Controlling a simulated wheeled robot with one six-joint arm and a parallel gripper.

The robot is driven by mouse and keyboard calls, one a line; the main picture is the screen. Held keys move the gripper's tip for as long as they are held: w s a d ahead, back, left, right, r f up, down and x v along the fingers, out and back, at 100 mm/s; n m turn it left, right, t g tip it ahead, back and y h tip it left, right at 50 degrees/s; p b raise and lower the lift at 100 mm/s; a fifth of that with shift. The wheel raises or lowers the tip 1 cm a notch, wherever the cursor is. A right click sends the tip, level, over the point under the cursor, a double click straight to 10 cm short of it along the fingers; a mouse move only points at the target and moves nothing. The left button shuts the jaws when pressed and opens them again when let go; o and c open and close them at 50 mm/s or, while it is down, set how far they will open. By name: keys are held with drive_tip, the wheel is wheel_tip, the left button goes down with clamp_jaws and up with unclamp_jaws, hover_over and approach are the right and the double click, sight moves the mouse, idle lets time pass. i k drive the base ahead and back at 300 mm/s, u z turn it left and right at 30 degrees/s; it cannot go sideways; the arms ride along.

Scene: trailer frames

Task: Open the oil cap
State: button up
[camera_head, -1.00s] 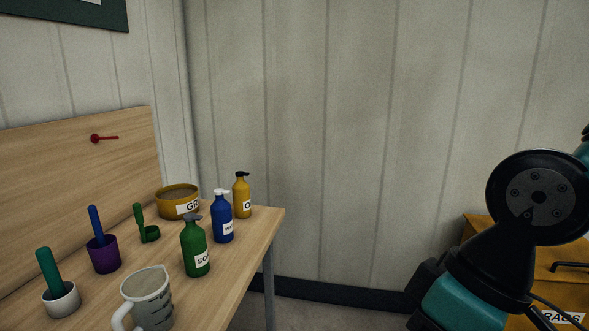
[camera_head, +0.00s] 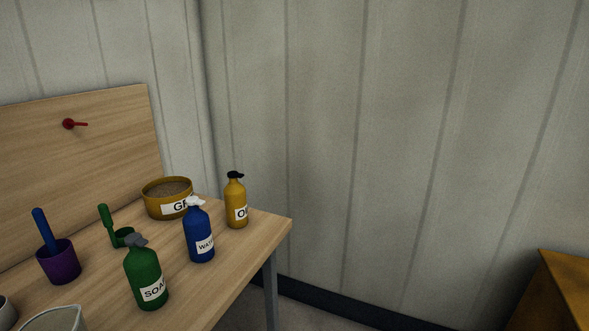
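A yellow bottle (camera_head: 236,205) with a label starting with O stands upright at the back right of the wooden table. Its black cap (camera_head: 235,175) sits on top. The label's end is turned out of view. My gripper is not in view, and nothing touches the bottle.
On the table (camera_head: 230,290) a blue water bottle (camera_head: 199,234) and a green soap bottle (camera_head: 147,276) stand in front of the yellow bottle. A yellow bowl (camera_head: 168,199), green scoop (camera_head: 122,237) and purple cup (camera_head: 58,262) stand further left. A yellow box (camera_head: 560,285) is at lower right.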

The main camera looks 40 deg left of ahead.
sight(232, 174)
drive_tip(key=i, duration=0.7)
drive_tip(key=u, duration=0.95)
drive_tip(key=i, duration=0.7)
drive_tip(key=u, duration=0.8)
